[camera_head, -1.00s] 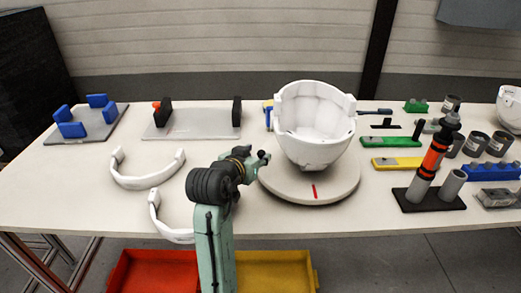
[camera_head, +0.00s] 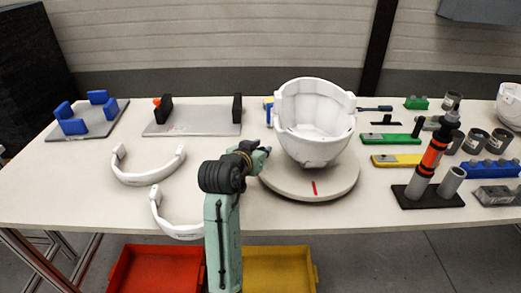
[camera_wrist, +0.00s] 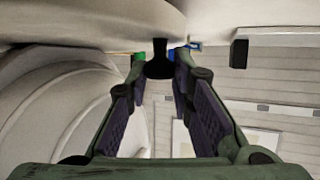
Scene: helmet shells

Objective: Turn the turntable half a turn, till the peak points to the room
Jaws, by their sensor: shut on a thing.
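The turntable (camera_head: 290,187) is a round pale disc near the table's front edge, with a red mark at its front. A white helmet shell (camera_head: 312,153) sits on it, its open side toward the head camera; I cannot make out the peak. My gripper (camera_head: 267,149) is at the disc's left edge, beside the shell. In the wrist view, my gripper (camera_wrist: 160,80) has its two fingers around a small black peg (camera_wrist: 160,62) at the disc (camera_wrist: 100,17). The fingers are shut on this peg. The shell (camera_wrist: 45,110) fills the left of the wrist view.
Two white curved bands (camera_head: 148,177) lie on the table to the left of my arm. A black stand (camera_head: 430,197) with an orange-black tool is close to the disc's right. Green and yellow blocks (camera_head: 397,160) lie behind it. Red (camera_head: 150,270) and yellow (camera_head: 280,268) bins are below the table's front.

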